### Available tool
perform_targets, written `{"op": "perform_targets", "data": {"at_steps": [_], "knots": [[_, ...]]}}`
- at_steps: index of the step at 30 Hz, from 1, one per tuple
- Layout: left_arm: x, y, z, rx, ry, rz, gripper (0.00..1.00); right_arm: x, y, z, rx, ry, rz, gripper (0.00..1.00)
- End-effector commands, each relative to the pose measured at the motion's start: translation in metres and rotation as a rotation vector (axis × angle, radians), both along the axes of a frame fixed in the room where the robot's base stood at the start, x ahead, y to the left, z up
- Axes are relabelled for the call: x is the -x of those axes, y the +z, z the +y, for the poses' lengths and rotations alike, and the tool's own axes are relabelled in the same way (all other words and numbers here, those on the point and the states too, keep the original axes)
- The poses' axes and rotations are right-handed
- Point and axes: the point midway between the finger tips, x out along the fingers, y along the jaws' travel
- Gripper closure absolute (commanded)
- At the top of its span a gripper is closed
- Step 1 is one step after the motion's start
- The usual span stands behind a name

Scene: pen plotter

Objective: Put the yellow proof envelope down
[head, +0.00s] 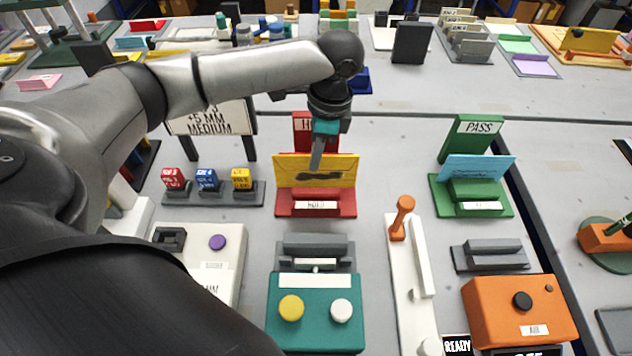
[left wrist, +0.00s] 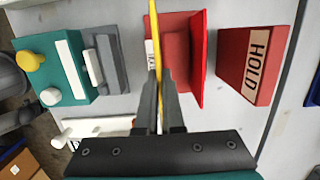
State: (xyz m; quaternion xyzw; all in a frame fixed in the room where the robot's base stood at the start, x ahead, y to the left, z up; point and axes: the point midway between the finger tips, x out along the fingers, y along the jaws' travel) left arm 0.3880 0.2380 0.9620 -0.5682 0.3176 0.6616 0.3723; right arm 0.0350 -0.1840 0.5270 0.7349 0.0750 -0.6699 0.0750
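The yellow proof envelope (head: 338,172) is upright in the red HOLD holder (head: 343,207), behind its low labelled front. Whether its bottom edge rests on the holder is hidden. My left gripper (head: 317,158) reaches it from above at its top middle. In the left wrist view, the envelope (left wrist: 154,30) shows edge-on as a thin yellow strip, and my left gripper (left wrist: 160,88) has its two fingers close together on either side, shut on it. The red HOLD sign (left wrist: 255,60) stands behind the holder. My right gripper is not in view.
A green PASS holder (head: 437,190) with a blue envelope (head: 476,167) stands to the right. A rack of small colored blocks (head: 212,195) is at left, near a tall sign (head: 212,118). A teal device (head: 315,318) sits in front. Bare table lies between the red and green holders.

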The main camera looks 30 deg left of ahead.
Motion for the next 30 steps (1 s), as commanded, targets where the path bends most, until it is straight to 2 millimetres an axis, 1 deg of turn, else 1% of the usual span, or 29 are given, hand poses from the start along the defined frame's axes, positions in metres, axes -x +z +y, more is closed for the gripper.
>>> {"op": "perform_targets", "data": {"at_steps": [1,5,7,12,15,18,28,30], "knots": [[0.0,-0.008,0.0,0.0,0.0,0.001,1.0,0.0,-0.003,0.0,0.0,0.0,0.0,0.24],[0.0,-0.016,0.0,-0.001,-0.001,0.001,1.0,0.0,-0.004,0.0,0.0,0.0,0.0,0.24],[0.0,-0.024,0.0,0.0,-0.001,0.001,1.0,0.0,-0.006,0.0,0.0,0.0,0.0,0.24],[0.001,-0.056,0.0,-0.001,-0.001,0.002,1.0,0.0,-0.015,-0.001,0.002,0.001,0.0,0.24],[0.001,-0.068,0.0,-0.001,-0.001,0.002,1.0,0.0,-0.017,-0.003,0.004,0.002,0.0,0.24],[0.0,-0.071,0.0,0.0,-0.001,-0.001,1.0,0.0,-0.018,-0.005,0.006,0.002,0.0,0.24],[0.0,-0.073,0.0,0.0,0.0,0.0,1.0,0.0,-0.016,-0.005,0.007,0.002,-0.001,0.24],[0.0,-0.073,0.0,-0.001,0.0,-0.001,0.9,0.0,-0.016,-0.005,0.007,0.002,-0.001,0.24]]}}
